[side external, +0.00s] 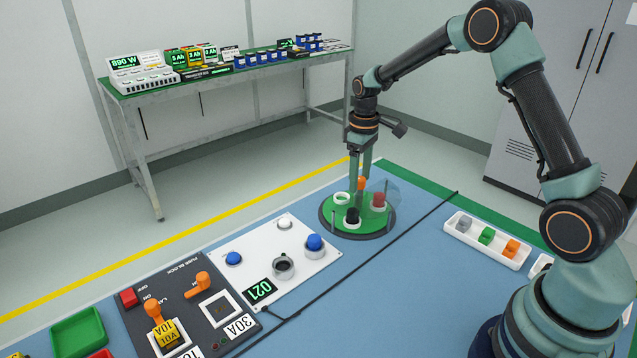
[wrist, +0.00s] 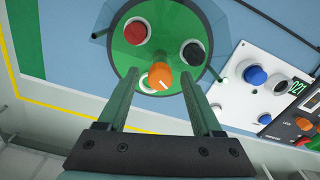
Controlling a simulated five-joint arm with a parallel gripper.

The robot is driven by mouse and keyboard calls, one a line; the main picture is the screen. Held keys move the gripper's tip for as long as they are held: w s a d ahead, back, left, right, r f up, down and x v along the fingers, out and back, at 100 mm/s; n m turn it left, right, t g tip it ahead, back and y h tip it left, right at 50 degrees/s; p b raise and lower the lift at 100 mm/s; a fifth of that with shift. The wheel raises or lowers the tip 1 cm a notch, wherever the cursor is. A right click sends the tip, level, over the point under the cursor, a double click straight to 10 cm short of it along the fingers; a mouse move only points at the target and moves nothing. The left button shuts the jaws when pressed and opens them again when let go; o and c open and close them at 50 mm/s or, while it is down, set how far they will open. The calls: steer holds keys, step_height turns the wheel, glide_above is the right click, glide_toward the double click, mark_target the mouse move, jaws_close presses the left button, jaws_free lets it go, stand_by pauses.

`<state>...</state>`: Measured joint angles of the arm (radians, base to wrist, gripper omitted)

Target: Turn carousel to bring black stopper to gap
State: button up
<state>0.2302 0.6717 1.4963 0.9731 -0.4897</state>
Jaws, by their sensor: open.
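The carousel (side external: 327,215) is a green disc on a dark base at the mat's far end; it also shows in the wrist view (wrist: 172,15). The black stopper (side external: 352,216) is at its near side, and at right in the wrist view (wrist: 192,53). A red stopper (side external: 378,199) sits at the right, and an empty-looking white ring (side external: 342,198) at the left. An orange knob (side external: 361,184) stands at the centre. My gripper (wrist: 160,74) is open, its fingers on either side of the knob, with space visible beside it. A clear guard (side external: 392,185) partly surrounds the disc; its gap is hard to make out.
A white panel (side external: 240,247) with blue knobs and a 021 display lies left of the carousel. A dark fuse block (side external: 180,282) is nearer. A white tray (side external: 462,238) of coloured pieces lies right. The blue mat between is mostly clear, crossed by a black cable.

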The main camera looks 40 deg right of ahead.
jaws_close()
steer(key=shift+r, duration=0.1)
stand_by(1.2)
